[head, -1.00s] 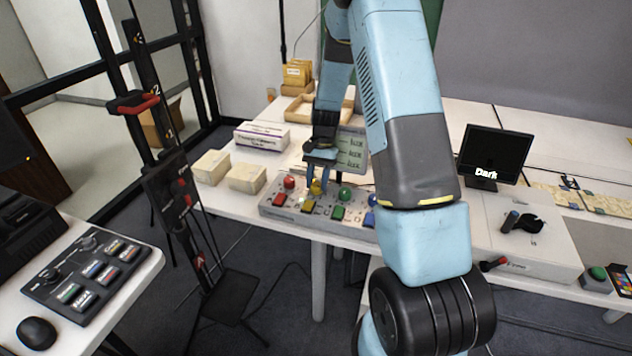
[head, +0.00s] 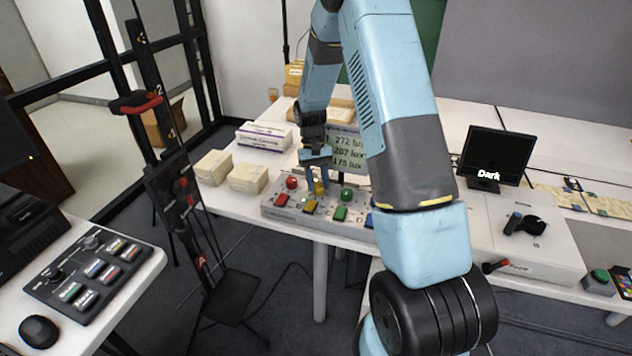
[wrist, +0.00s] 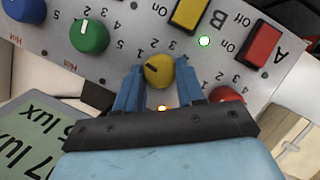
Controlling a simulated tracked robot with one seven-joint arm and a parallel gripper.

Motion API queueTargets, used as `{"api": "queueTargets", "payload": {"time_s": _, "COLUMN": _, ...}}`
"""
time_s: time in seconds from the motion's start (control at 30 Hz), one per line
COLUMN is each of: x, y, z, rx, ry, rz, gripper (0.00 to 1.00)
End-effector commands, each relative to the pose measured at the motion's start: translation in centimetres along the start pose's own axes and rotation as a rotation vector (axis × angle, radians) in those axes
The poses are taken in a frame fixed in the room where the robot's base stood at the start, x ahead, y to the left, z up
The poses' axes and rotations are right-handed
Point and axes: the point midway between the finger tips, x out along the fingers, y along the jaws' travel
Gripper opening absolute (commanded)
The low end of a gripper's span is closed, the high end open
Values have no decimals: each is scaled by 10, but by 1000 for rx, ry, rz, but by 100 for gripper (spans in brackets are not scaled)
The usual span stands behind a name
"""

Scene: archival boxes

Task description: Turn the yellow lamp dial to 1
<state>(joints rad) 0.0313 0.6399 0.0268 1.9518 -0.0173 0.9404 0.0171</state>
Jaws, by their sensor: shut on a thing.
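The yellow dial (wrist: 159,70) sits on a grey control panel (wrist: 120,50) between the green dial (wrist: 89,36) and the red dial (wrist: 228,95). It has a dark pointer line on its top. My gripper (wrist: 160,80) has its blue fingers on either side of the yellow dial, shut on it. In the head view the yellow dial (head: 319,187) shows under my gripper (head: 317,180). A yellow switch (wrist: 190,12) lies beside the dial, with a lit green-white light (wrist: 204,41) near it. The scale figures beside the dial are partly hidden by the fingers.
A lux display (head: 349,152) stands behind the panel and shows 272, 207 and 175 lux, the digits small. Pale boxes (head: 248,178) stand to the left. A screen (head: 495,157) reading "Dark" stands to the right.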

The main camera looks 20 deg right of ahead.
Motion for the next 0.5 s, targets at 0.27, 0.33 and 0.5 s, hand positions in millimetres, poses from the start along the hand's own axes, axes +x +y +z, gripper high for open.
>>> {"api": "queueTargets", "payload": {"time_s": 0.27, "x": 1, "y": -1, "z": 0, "rx": -10, "ry": -2, "rz": 3, "gripper": 8}}
{"api": "queueTargets", "payload": {"time_s": 0.33, "x": 1, "y": -1, "z": 1, "rx": -10, "ry": -3, "rz": 3, "gripper": 8}}
{"api": "queueTargets", "payload": {"time_s": 0.5, "x": 2, "y": -1, "z": 1, "rx": -9, "ry": -4, "rz": 3, "gripper": 45}}
